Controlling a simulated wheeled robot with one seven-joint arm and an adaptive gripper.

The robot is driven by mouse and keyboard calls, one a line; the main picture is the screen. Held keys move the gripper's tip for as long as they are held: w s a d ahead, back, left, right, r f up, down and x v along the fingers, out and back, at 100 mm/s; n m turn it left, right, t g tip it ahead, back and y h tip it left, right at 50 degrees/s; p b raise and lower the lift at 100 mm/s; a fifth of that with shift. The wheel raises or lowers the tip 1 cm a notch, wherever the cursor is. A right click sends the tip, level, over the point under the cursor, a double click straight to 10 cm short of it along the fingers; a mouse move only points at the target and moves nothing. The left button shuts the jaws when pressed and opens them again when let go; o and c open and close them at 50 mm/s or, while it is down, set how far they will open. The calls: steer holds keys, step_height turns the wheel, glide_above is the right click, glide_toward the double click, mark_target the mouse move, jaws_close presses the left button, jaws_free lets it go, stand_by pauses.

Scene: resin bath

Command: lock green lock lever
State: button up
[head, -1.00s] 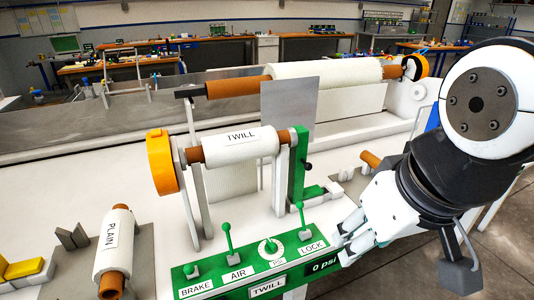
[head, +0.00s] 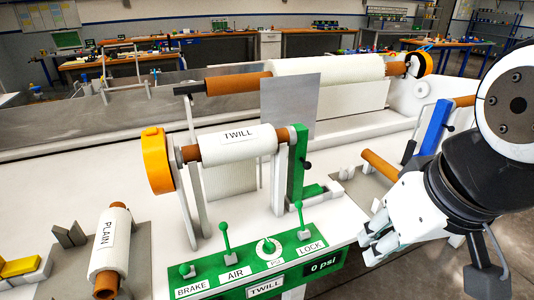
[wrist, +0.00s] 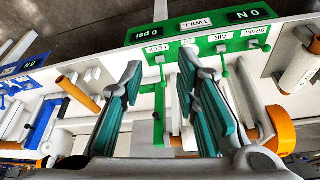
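The green lock lever (head: 301,216) stands upright behind the LOCK label on the green control panel (head: 212,273), its knob on a thin stem. In the wrist view the lever (wrist: 162,66) shows beside the LOCK label, between my fingertips in the picture. My gripper (head: 372,242) is right of the panel in the head view, apart from the lever. In the wrist view my gripper (wrist: 160,70) is open, with teal pads spread and nothing between them.
The air lever (head: 227,237) and brake lever (head: 186,269) stand left on the same panel, with a PSI dial (head: 268,248) between air and lock. The TWILL roll (head: 236,146) and green post (head: 297,165) rise behind. A brown rod (head: 380,165) lies near my arm.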

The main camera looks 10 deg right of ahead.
steer(key=shift+w+f, duration=0.25)
jaws_close()
steer(key=w+f+m+g+y+b, duration=0.2)
steer(key=w+f+g+y+b, duration=0.15)
steer(key=w+f+b, duration=0.5)
steer(key=w+f+m+g+y+b, duration=0.2)
steer(key=w+f+y+b, duration=0.25)
steer(key=w, duration=0.65)
steer(key=w+d+f+m+t+y+b, duration=0.1)
steer(key=w+d+f+y+b, duration=0.1)
steer(key=w+f, duration=0.3)
steer(key=w+d+f+m+t+y+b, duration=0.1)
steer(key=w+d+f+t+y+b, duration=0.1)
steer(key=w+d+f, duration=0.3)
steer(key=w+d+f+m+t+y+b, duration=0.1)
steer(key=w+d+f+y+b, duration=0.1)
steer(key=w+d+f+b, duration=0.2)
steer(key=shift+w+f+m, duration=0.15)
steer(key=shift+w+f, duration=0.1)
steer(key=shift+f, duration=0.35)
steer(key=shift+w+f+m, duration=0.15)
steer(key=shift+w+f, duration=0.1)
steer(key=shift+f, duration=0.35)
steer(key=shift+w+d+f+t+y+b, duration=0.15)
steer(key=shift+d+f+t+y+b, duration=0.05)
steer(key=shift+d+t+y+b, duration=0.15)
